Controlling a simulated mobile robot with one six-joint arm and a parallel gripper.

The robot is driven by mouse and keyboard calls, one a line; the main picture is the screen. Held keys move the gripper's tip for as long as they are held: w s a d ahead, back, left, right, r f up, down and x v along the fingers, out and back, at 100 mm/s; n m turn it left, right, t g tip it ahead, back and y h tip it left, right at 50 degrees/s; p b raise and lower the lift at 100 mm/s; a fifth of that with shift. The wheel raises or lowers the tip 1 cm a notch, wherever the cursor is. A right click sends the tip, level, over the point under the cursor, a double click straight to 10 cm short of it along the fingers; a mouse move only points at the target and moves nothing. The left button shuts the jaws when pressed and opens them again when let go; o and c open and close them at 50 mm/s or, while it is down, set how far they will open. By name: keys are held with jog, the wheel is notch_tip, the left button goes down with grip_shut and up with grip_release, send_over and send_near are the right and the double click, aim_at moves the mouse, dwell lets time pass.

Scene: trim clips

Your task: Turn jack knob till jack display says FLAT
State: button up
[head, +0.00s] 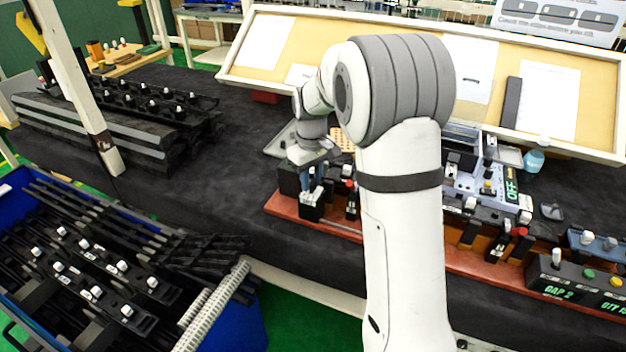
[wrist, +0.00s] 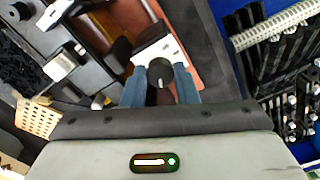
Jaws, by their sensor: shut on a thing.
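In the wrist view a round black knob (wrist: 160,72) with a light pointer mark stands by a small white panel (wrist: 163,48). My gripper (wrist: 161,88) has its two blue fingers on either side of this knob and is shut on it. In the head view my gripper (head: 311,184) reaches down to a small black box (head: 312,211) with white on top, near the left end of the red-brown base. The knob is hidden there by the fingers. I cannot read FLAT or any other jack display wording in either view.
A black unit labelled GAP 2 (head: 566,283) stands at the right, and a panel reading OFF (head: 511,190) is behind it. A blue bin (head: 233,318) of black strips is front left. A stack of dark rails (head: 95,130) lies back left. Dark bench top is clear between.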

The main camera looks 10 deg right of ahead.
aim_at(311, 182)
jog(key=n+b, duration=0.1)
jog(key=n, duration=1.3)
dwell(0.7)
jog(key=o, duration=1)
notch_tip(311, 182, up, 8)
jog(key=shift+f+b, duration=0.1)
jog(key=shift+b, duration=0.5)
jog(key=shift+s, duration=0.1)
